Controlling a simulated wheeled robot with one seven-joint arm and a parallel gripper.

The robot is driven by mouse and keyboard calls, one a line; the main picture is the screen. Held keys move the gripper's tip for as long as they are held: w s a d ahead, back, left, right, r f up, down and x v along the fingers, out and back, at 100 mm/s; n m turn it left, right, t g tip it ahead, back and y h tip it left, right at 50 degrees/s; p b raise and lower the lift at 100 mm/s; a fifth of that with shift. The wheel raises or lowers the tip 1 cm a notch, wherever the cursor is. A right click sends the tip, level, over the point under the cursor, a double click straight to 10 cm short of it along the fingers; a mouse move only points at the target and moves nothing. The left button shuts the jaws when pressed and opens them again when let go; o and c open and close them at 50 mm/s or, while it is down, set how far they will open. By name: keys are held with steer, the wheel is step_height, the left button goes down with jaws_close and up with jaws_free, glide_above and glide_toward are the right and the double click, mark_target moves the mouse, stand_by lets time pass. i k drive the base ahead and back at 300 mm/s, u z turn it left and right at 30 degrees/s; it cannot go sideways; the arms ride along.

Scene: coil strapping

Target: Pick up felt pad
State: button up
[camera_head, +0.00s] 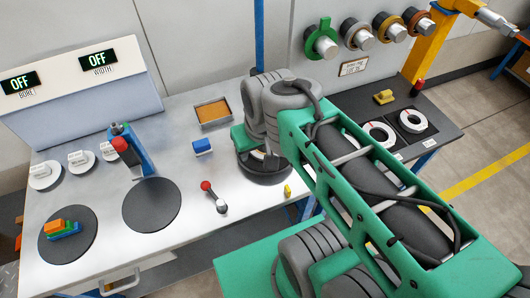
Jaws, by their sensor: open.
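No thing in view is clearly marked as the felt pad. A flat orange-brown pad (212,111) lies in a shallow metal tray near the back of the bench; I cannot tell whether it is felt. A small blue block (202,146) sits in front of that tray. My green and grey arm reaches in from the lower right, with its grey joint over the bench just right of the tray. My gripper's fingers do not show; the arm hides the area below that joint.
Dark round mats (152,206) lie on the bench; the left one bears coloured blocks (62,229). A blue post (142,152), a red-knobbed lever (213,196) and a yellow piece (287,190) stand nearby. White rings (412,120) lie at right. Clear metal surface surrounds the blue block.

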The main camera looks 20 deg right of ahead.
mark_target(201, 147)
steer(key=k, duration=0.5)
steer(key=u, duration=3.4)
steer(key=k, duration=0.9)
steer(key=z, duration=1.3)
steer(key=i, duration=0.5)
